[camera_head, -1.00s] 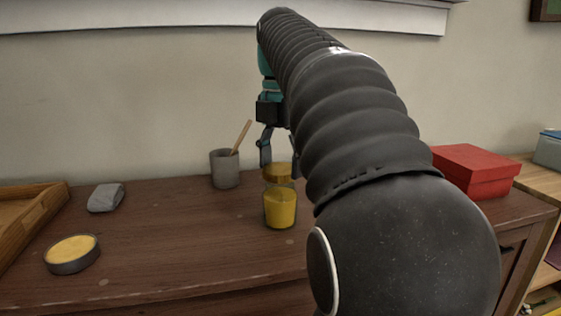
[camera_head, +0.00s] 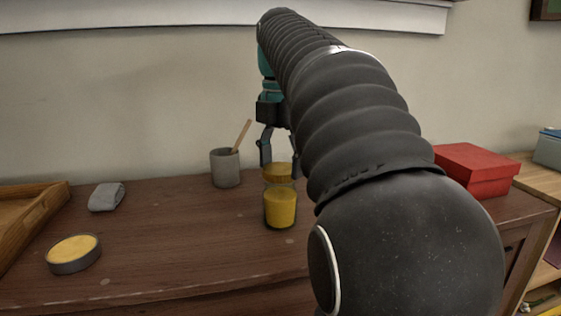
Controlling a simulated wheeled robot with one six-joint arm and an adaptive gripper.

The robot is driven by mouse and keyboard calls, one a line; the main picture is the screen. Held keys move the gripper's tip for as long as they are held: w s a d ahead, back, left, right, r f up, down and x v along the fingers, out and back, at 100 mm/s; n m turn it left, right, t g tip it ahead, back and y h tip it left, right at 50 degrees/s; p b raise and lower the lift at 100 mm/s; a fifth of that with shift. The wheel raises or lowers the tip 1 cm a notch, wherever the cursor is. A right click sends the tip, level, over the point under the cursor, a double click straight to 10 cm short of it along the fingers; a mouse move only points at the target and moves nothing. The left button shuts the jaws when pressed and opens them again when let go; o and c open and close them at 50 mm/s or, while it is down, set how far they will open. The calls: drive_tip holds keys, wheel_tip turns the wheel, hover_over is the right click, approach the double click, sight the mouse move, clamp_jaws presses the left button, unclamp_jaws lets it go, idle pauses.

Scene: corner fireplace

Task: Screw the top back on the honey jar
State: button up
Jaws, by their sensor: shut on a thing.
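The honey jar (camera_head: 280,209) stands upright on the brown dresser, a small glass with yellow content. A golden-brown lid (camera_head: 277,171) shows just above the jar's rim, roughly level. My gripper (camera_head: 279,166) points down from above and is shut on the lid. Its left finger is plain to see, while its right finger is partly hidden by my arm. I cannot tell from this view whether the lid touches the jar or its thread.
A grey cup (camera_head: 225,170) with a wooden stick stands left of the jar. A round tin (camera_head: 73,260), a grey cloth-like item (camera_head: 106,197) and a wooden tray (camera_head: 30,205) lie further left. A red box (camera_head: 478,171) is at right.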

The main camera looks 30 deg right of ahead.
drive_tip(key=shift+f+b, duration=0.6)
drive_tip(key=shift+f, duration=0.45)
idle(1.5)
drive_tip(key=shift+r+m+p, duration=0.1)
drive_tip(key=shift+m+p, duration=0.35)
drive_tip(key=shift+m, duration=0.15)
drive_tip(key=shift+m+p, duration=0.3)
drive_tip(key=shift+m, duration=0.6)
drive_tip(key=shift+m+p, duration=0.5)
drive_tip(key=shift+m, duration=1)
